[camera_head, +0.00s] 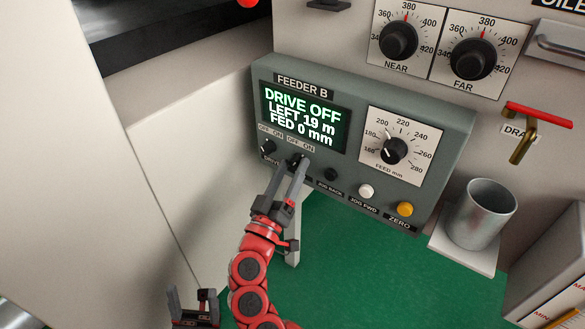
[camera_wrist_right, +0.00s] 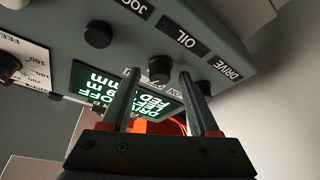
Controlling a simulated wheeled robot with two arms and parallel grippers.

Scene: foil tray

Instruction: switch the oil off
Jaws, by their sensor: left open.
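The feeder box (camera_head: 360,85) labelled FEEDER B carries a dark OIL knob (camera_head: 296,160) below its display, with OFF and ON marked above it. In the right wrist view the OIL knob (camera_wrist_right: 160,68) shows between and just beyond my right fingertips. My right gripper (camera_head: 294,168) is open at the knob, one finger on each side, with visible gaps; its fingers partly cover the knob in the head view. I cannot tell which way the knob points. My left gripper (camera_head: 193,293) is open and empty, low at the left.
The DRIVE knob (camera_head: 267,147) is close on the left. The display (camera_head: 303,115) reads DRIVE OFF, LEFT 19 m, FED 0 mm. Jog buttons, a yellow ZERO button (camera_head: 404,209) and the feed dial (camera_head: 395,151) lie right. A metal cup (camera_head: 480,215) stands further right.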

